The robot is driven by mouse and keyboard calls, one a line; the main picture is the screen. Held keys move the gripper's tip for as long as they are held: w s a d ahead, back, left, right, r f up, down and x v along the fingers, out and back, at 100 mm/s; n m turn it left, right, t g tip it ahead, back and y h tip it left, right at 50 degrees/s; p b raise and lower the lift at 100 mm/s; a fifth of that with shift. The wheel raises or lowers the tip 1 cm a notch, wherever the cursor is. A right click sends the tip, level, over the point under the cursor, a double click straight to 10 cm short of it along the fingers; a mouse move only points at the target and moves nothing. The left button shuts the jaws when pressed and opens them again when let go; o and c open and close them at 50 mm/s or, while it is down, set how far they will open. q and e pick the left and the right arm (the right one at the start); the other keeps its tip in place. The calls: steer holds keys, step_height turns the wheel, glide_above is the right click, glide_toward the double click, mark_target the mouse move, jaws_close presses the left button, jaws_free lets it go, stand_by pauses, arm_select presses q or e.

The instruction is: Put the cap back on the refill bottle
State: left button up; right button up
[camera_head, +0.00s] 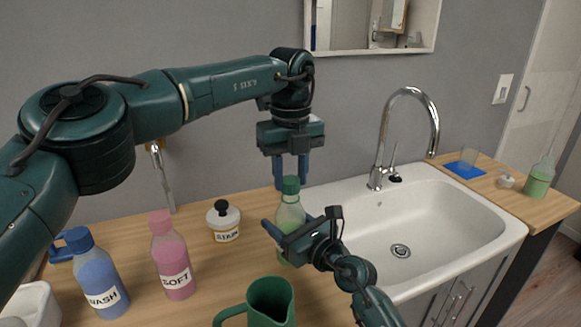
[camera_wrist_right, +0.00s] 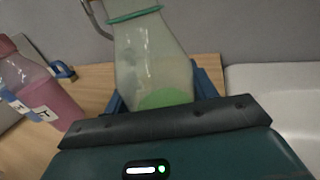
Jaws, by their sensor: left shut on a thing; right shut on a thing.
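The refill bottle (camera_head: 290,215) is translucent with green liquid and stands upright near the sink's left edge. My right gripper (camera_head: 288,231) is shut around its body; the right wrist view shows the bottle (camera_wrist_right: 153,55) between the fingers. A green cap (camera_head: 291,185) is at the top of the bottle. My left gripper (camera_head: 291,172) points down from above and is shut on the cap. The cap looks in line with the neck; whether it is seated or just resting there I cannot tell. In the right wrist view a green rim (camera_wrist_right: 134,16) shows at the bottle's top.
A blue WASH bottle (camera_head: 97,275), a pink SOFT bottle (camera_head: 171,262), a white STAIN jar (camera_head: 224,222) and a green jug (camera_head: 270,300) stand around on the wooden counter (camera_head: 205,285). The sink (camera_head: 440,210) lies right; beyond it stands another green-liquid bottle (camera_head: 540,178).

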arm_select(q)
steer(key=shift+f, duration=0.6)
stand_by(0.5)
